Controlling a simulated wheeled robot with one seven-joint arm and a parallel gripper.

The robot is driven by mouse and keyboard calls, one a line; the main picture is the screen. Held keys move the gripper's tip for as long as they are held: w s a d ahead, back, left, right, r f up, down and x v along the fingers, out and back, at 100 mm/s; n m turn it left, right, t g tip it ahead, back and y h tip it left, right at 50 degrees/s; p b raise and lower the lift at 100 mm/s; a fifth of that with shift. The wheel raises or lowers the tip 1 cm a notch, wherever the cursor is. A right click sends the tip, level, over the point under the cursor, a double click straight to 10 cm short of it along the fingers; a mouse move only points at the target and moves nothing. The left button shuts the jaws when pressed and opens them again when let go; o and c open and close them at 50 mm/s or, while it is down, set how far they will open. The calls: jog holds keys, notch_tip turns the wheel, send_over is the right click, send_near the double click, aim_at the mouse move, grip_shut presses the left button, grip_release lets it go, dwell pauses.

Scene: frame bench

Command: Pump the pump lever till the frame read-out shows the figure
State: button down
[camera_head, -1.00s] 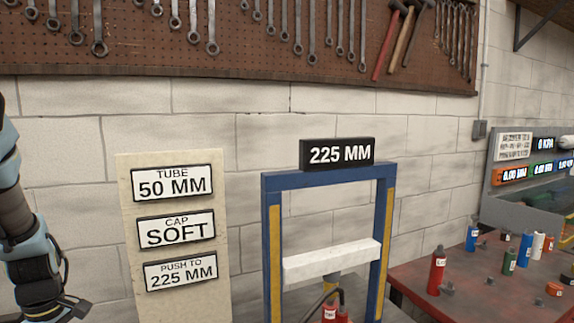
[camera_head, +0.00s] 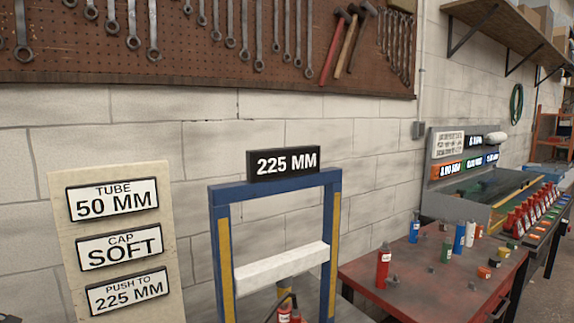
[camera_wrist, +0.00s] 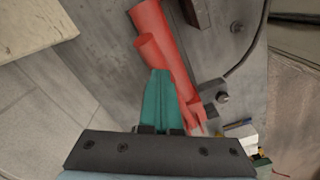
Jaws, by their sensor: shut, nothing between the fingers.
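The frame read-out (camera_head: 283,161) on top of the blue press frame (camera_head: 218,245) shows 225 MM. The sign plate (camera_head: 127,291) at the left reads PUSH TO 225 MM. Red pump parts (camera_head: 290,317) show at the bottom edge in the head view, mostly cut off. In the wrist view a red pump piece with a cylinder and a long arm (camera_wrist: 180,75) lies close by; I cannot tell which part is the lever. My gripper (camera_wrist: 159,76) has its teal fingers shut and empty beside the red piece. Whether they touch it is unclear.
Plates above the push sign read TUBE 50 MM and CAP SOFT. A white crossbar (camera_head: 280,267) spans the frame. To the right, a red table (camera_head: 350,272) holds several bottles and small parts. A dark hose (camera_wrist: 252,45) curves past the red piece.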

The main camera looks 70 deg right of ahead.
dwell(0.3)
notch_tip(320, 180, down, 8)
jog(key=b, duration=0.5)
jog(key=shift+f, duration=0.15)
notch_tip(320, 180, up, 8)
jog(key=p, duration=0.6)
jog(key=shift+r, duration=0.25)
jog(key=shift+f, duration=0.1)
dwell(0.4)
jog(key=shift+r, duration=2.5)
